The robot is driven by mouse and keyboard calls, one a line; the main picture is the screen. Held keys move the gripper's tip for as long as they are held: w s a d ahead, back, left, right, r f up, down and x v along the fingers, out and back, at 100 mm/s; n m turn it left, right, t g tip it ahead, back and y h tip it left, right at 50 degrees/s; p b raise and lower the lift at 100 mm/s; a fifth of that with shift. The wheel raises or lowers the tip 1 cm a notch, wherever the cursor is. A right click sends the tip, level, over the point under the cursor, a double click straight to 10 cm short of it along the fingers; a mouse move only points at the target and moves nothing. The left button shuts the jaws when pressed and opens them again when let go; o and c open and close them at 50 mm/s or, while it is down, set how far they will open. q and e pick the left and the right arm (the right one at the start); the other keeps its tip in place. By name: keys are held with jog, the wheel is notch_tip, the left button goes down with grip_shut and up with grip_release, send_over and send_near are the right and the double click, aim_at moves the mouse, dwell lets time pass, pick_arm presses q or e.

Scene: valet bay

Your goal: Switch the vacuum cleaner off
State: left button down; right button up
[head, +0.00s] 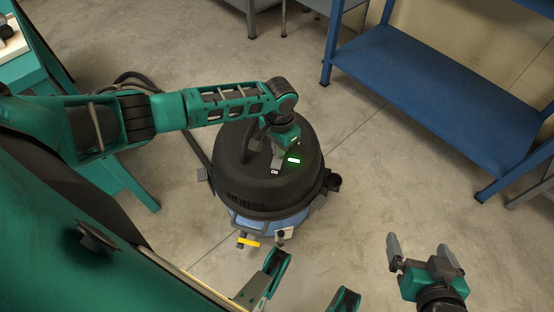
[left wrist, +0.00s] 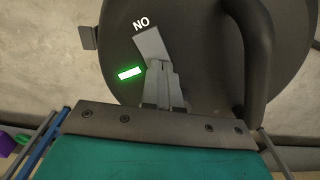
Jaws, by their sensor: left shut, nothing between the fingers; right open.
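The vacuum cleaner (head: 262,187) stands upright on the floor, with a black domed lid and a blue lower body. A small green light (head: 293,160) glows on its lid; it also shows in the left wrist view (left wrist: 129,73). My left gripper (head: 277,168) is over the lid, its fingers shut and empty. In the left wrist view the fingertips (left wrist: 158,66) are at a grey switch piece (left wrist: 150,44), beside white lettering that reads "NO" from this side. I cannot tell whether they touch it. My right gripper (head: 424,256) is open and empty, right of the cleaner.
A dark hose (head: 140,80) lies behind the cleaner at the left. A yellow piece (head: 248,240) is at the cleaner's front. A blue shelf unit (head: 430,95) stands at the upper right. Bare concrete floor (head: 375,170) lies between the cleaner and the shelf.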

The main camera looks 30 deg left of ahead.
pick_arm(q)
notch_tip(320, 180, up, 5)
jog(key=p, duration=0.6)
jog(key=shift+r+p, duration=0.95)
jog(key=shift+p, duration=0.1)
jog(key=shift+f, duration=0.1)
jog(key=shift+s, duration=0.1)
